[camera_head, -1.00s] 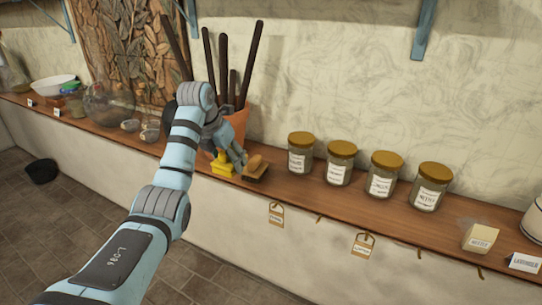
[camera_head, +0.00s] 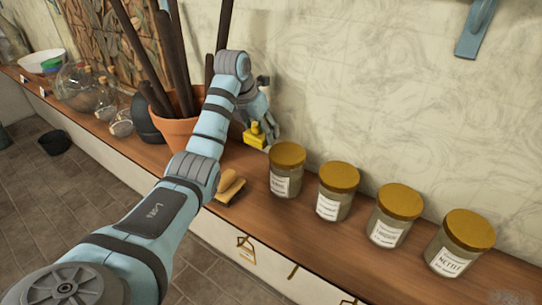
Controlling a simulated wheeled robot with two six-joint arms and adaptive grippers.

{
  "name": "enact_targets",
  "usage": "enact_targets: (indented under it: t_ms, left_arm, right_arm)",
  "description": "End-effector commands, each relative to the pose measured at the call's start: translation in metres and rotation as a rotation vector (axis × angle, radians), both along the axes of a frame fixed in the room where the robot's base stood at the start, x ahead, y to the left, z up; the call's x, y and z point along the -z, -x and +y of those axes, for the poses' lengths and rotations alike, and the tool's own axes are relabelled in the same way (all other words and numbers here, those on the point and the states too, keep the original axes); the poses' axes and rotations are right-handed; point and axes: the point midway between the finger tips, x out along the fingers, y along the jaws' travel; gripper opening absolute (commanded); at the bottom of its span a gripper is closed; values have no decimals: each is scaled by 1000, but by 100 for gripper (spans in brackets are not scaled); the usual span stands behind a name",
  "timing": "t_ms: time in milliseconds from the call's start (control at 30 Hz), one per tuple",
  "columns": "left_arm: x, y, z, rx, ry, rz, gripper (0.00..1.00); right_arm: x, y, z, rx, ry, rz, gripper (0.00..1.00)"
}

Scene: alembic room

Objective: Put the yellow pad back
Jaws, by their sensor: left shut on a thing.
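The yellow pad (camera_head: 254,138) is a small yellow block with a knob-like top. My left gripper (camera_head: 262,125) is shut on it and holds it near the wall, just behind and left of the leftmost jar. Whether the pad touches the shelf cannot be told. A wooden-handled stamp or brush (camera_head: 230,188) lies on the shelf (camera_head: 150,150) in front of the pad, beside my left forearm. My right gripper is not in view.
Several glass jars with gold lids, the leftmost one (camera_head: 286,170) close to my gripper, stand in a row to the right. A terracotta pot (camera_head: 178,133) with dark rods stands left. Glass flasks (camera_head: 80,90) stand farther left. Bare shelf lies around the wooden-handled item.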

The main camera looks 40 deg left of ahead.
Motion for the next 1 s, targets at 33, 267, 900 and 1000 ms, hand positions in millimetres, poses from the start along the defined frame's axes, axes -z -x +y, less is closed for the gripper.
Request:
enact_targets:
  t_ms: [33,267,900,1000]
  left_arm:
    - [9,2,1,-2,-1,4,25]
    - [58,6,5,-10,-1,3,25]
    - [97,4,3,-6,-1,2,76]
    - [97,4,3,-6,-1,2,76]
  right_arm:
    - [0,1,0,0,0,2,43]
    - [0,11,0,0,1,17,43]
    - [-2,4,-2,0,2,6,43]
    - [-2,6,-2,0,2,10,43]
